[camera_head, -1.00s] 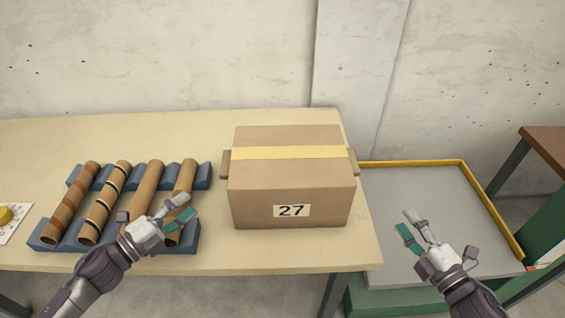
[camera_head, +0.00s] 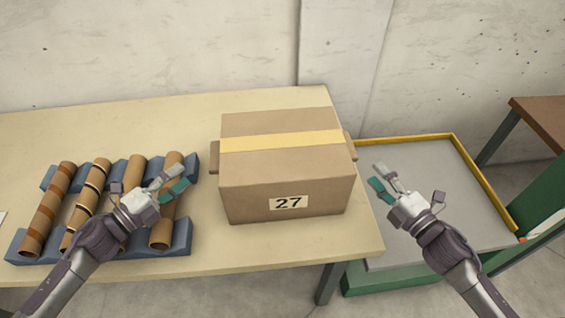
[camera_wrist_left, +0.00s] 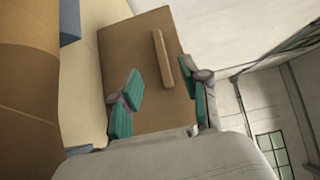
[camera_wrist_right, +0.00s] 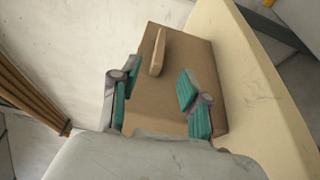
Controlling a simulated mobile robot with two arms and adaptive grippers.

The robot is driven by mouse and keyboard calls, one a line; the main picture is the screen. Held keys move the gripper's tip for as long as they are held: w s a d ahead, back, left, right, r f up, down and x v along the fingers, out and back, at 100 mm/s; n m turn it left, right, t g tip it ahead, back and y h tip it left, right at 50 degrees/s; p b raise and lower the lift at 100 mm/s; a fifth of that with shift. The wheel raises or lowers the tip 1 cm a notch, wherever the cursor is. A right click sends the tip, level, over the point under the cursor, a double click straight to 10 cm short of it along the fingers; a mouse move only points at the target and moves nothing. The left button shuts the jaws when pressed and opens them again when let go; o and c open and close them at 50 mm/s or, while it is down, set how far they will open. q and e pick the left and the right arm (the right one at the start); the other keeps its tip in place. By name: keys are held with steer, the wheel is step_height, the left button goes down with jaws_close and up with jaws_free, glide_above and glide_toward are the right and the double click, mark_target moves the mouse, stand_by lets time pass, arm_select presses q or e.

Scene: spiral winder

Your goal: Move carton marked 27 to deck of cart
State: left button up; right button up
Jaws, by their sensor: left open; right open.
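The carton marked 27 (camera_head: 285,180) is a closed brown box with a yellow tape strip. It sits on the table near its right end, with a handle strip on each side. The cart deck (camera_head: 430,195) is a grey surface with a yellow rim, right of the table and lower. My left gripper (camera_head: 178,180) is open and empty, left of the carton and above the tubes; its view faces the carton's side handle (camera_wrist_left: 162,58). My right gripper (camera_head: 381,177) is open and empty, right of the carton, over the deck; its view faces the other handle (camera_wrist_right: 158,52).
Several cardboard tubes (camera_head: 48,208) lie on a blue rack (camera_head: 185,235) at the left of the table (camera_head: 190,115). A concrete wall is behind. A green frame (camera_head: 545,200) and a brown-topped table (camera_head: 545,118) stand right of the cart. The deck is bare.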

mark_target(211, 154)
arm_select(q)
steer(key=x, duration=1)
steer(key=shift+w+d, duration=0.15)
arm_select(e)
steer(key=x, duration=1)
steer(key=shift+w+a+f, duration=0.1)
steer(key=shift+w, duration=0.1)
arm_select(q)
jaws_close()
arm_select(e)
jaws_close()
